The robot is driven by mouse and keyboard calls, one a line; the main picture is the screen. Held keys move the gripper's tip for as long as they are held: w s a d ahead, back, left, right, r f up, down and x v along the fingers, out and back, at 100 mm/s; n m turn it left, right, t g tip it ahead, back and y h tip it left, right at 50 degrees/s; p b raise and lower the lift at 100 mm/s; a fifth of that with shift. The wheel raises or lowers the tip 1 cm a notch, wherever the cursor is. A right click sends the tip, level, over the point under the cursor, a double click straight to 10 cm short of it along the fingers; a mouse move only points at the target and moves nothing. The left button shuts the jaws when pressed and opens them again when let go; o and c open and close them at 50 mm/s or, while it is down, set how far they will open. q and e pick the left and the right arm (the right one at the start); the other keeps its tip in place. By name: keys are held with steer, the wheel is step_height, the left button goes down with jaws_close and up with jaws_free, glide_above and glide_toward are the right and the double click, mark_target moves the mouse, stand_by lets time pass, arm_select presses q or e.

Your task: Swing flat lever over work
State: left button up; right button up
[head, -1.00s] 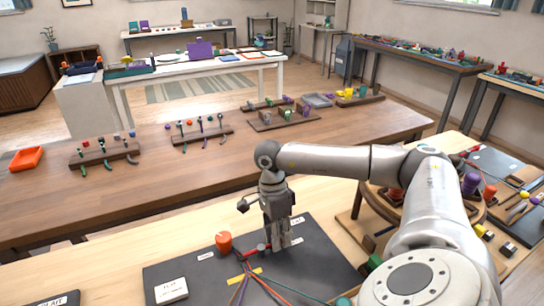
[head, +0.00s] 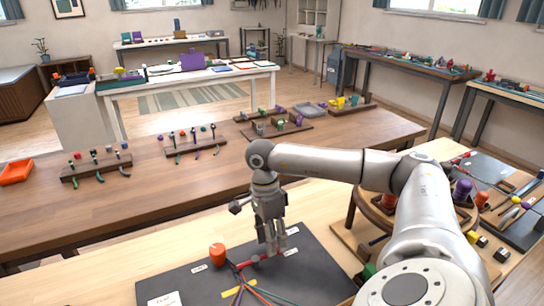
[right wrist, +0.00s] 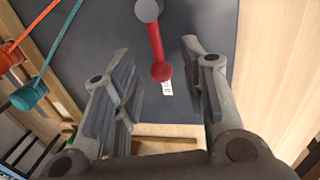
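A red lever (right wrist: 155,45) with a round red end and a grey pivot cap lies over the dark work mat (right wrist: 205,18) in the right wrist view. In the head view the red lever (head: 243,265) shows in part beside my fingers. My right gripper (head: 275,249) points down over the dark mat. In the right wrist view it (right wrist: 157,52) is open, with one finger on each side of the lever and a gap on both sides. A white label lies under the lever's red end, partly hidden. My left gripper is not in view.
An orange knob (head: 217,254) stands left of my gripper on the mat. Several coloured cords (head: 255,289) run towards the front. A round wooden stand with bobbins (head: 462,190) is at right. The long brown table (head: 130,205) behind holds racks of small tools.

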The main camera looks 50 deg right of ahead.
step_height(320, 180, up, 9)
steer(key=w, duration=0.1)
steer(key=shift+w+d, duration=0.3)
steer(key=shift+w, duration=0.05)
steer(key=shift+r, duration=0.1)
